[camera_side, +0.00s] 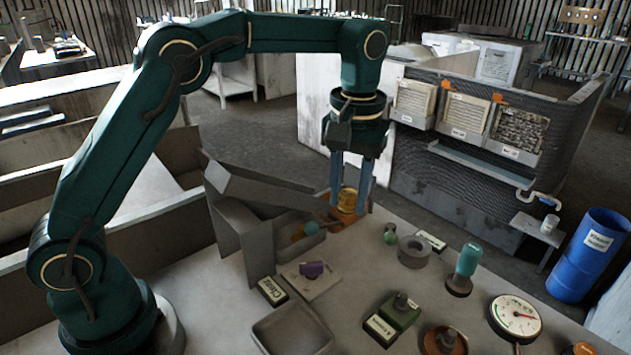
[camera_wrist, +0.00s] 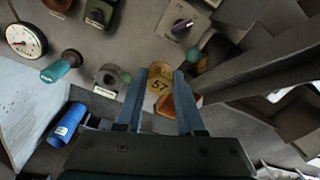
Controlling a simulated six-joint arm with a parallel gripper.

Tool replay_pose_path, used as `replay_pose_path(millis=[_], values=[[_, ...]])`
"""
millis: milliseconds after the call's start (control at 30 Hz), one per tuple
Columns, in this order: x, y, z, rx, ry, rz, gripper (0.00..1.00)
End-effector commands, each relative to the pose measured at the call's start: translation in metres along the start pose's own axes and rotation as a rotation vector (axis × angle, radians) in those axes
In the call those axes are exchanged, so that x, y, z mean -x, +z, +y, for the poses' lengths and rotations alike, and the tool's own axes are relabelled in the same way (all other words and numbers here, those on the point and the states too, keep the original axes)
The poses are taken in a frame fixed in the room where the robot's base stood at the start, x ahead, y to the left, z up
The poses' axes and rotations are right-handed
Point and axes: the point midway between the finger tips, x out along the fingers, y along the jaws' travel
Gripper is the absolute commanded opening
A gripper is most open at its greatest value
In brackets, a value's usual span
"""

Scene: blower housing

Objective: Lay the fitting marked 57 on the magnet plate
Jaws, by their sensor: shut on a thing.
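The fitting marked 57 (camera_wrist: 159,86) is a brass-yellow round piece. It sits between the two blue fingers of my gripper (camera_wrist: 163,74), and its number faces the wrist camera. In the side view the fitting (camera_side: 347,199) shows between the fingertips of my gripper (camera_side: 350,207), which is shut on it. An orange-brown piece (camera_wrist: 170,106) lies right by it; I cannot tell whether they touch. A pale square plate with a purple knob (camera_side: 309,285) lies left of the gripper and nearer the side camera. No readable label shows which thing is the magnet plate.
A grey ring (camera_side: 414,252), a teal-handled tool (camera_side: 466,265), a dial gauge (camera_side: 515,316) and a shallow grey tray (camera_side: 291,331) occupy the bench.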

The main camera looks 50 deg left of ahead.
Motion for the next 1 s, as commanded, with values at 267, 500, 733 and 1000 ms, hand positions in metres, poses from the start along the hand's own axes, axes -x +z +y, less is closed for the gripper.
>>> replay_pose_path(millis=[267, 500, 733, 1000], values=[[0.054, 0.013, -0.103, 0.040, -0.072, -0.144, 0.00], [0.080, 0.035, -0.144, 0.055, -0.108, -0.224, 0.00], [0.075, 0.040, -0.148, 0.055, -0.115, -0.242, 0.00], [0.053, 0.041, -0.147, 0.056, -0.115, -0.241, 0.00]])
